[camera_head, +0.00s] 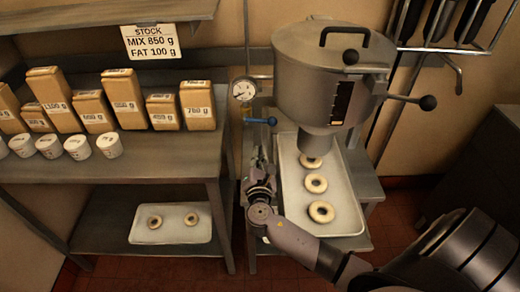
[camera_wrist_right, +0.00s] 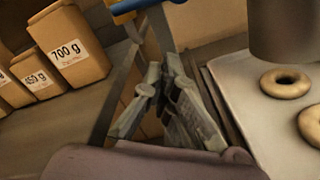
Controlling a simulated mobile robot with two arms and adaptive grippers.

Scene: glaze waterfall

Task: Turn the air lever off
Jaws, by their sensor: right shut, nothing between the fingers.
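The air lever (camera_head: 260,121) is a blue handle on a thin pipe below a round pressure gauge (camera_head: 243,89). It lies roughly level and points right, towards the machine. In the right wrist view the blue lever (camera_wrist_right: 132,6) shows at the top edge, partly cut off, with a yellow part beside it. My right gripper (camera_head: 262,155) is just below the lever in the head view, its fingers pointing up. It is shut and empty. In the right wrist view its fingertips (camera_wrist_right: 165,72) appear below the lever, apart from it. My left gripper is out of view.
A grey hopper machine (camera_head: 322,75) with a black-knobbed side lever stands right of the gauge. A tray (camera_head: 343,207) with rings of dough lies under its spout. A table (camera_head: 170,160) with several labelled packets (camera_head: 127,98) and white cups is on the left. A lower tray (camera_head: 171,235) holds two rings.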

